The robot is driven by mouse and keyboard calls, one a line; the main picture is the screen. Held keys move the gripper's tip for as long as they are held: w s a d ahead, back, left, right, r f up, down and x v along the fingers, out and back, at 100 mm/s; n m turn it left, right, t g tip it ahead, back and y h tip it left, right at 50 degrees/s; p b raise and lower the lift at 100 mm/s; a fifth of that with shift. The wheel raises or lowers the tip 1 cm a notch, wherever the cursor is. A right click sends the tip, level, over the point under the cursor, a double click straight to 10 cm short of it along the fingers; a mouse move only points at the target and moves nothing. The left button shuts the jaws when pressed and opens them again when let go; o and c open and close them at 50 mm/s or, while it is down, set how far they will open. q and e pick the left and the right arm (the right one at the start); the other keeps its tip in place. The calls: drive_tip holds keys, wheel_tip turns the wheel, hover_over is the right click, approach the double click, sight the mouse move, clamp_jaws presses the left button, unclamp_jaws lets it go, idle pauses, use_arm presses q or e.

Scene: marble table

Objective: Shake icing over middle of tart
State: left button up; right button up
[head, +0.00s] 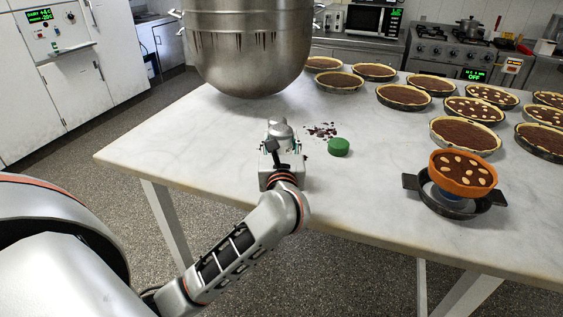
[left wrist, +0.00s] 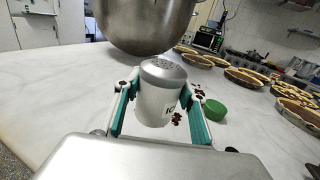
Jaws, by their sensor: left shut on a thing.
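My left gripper (head: 281,144) is shut on a silver icing shaker (head: 280,128) over the near part of the marble table. In the left wrist view the shaker (left wrist: 156,100) stands upright between the teal fingers, with a perforated top and a partly hidden label. An orange-rimmed tart (head: 463,176) with pale almond pieces sits raised on a black ring-shaped stand (head: 418,196) at the right front of the table. The left gripper and shaker are well to the left of this tart. My right gripper does not show.
A large metal mixing bowl (head: 250,45) hangs over the table's back left. A green lid (head: 339,147) and dark crumbs (head: 321,131) lie right of the shaker. Several chocolate tarts (head: 403,97) fill the back right. The table's left front (head: 190,150) is clear.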

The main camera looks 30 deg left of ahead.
use_arm(q)
wheel_tip(320, 180, down, 6)
drive_tip(key=shift+b, duration=0.45)
drive_tip(key=shift+f, duration=0.1)
drive_tip(key=shift+f, duration=0.3)
drive_tip(key=o, duration=1.2)
drive_tip(key=shift+s+d, duration=0.1)
